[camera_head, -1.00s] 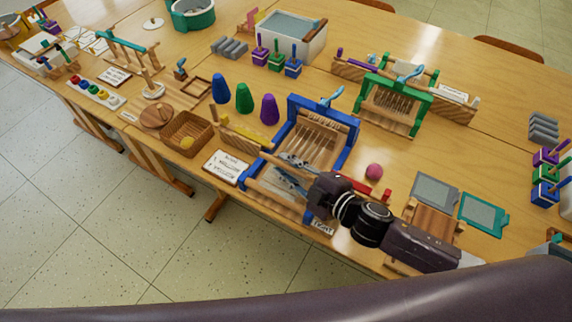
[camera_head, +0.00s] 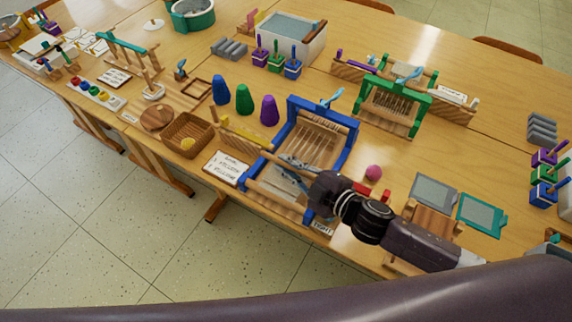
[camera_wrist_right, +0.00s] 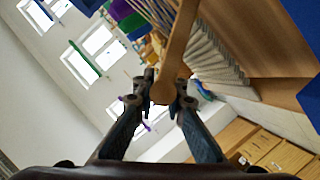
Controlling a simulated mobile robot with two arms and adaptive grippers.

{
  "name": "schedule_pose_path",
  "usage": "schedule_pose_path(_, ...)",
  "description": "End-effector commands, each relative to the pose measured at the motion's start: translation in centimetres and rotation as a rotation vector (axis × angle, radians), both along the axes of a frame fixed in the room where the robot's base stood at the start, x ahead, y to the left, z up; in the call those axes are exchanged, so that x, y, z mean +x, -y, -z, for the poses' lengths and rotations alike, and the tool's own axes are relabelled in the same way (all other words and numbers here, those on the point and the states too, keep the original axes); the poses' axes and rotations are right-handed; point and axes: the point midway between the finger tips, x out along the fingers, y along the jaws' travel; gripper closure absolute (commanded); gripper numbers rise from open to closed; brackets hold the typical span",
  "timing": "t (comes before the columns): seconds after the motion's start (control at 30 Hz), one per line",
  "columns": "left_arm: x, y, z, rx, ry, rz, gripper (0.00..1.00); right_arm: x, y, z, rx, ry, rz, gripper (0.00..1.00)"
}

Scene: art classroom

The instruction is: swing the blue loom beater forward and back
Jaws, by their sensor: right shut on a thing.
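The blue loom (camera_head: 353,147) stands near the table's front edge, with a blue frame and rows of pale strings. My right gripper (camera_head: 288,173) reaches over its front part from the right. In the right wrist view, my right gripper (camera_wrist_right: 162,90) is shut on a wooden bar of the beater (camera_wrist_right: 178,45), which runs up between the two fingers. Pale strings (camera_wrist_right: 212,62) hang just right of the bar. My wrist hides part of the loom's front right side in the head view. My left gripper is not in view.
A green loom (camera_head: 428,105) stands behind to the right. Blue, green and purple cones (camera_head: 269,110) and a basket (camera_head: 207,133) are at the left. A pink ball (camera_head: 373,172) and grey panel (camera_head: 434,191) lie right. A white card (camera_head: 226,168) lies beside the loom.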

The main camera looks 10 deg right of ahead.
Motion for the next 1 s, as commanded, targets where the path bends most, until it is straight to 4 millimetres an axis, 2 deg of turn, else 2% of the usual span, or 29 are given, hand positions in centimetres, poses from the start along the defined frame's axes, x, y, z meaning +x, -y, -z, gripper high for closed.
schedule_pose_path(0.27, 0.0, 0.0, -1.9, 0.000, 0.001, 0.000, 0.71, 1.7, 1.2, -1.5, -0.003, 0.006, 0.003, 1.00)
schedule_pose_path(0.47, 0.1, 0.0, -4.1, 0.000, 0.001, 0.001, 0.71, 3.5, 2.6, -2.3, -0.004, 0.004, 0.005, 1.00)
schedule_pose_path(0.8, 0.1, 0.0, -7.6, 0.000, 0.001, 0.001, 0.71, 7.0, 5.1, -2.7, 0.176, -0.243, 0.003, 1.00)
schedule_pose_path(1.0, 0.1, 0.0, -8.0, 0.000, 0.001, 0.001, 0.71, 8.8, 6.3, -1.8, 0.285, -0.390, 0.002, 1.00)
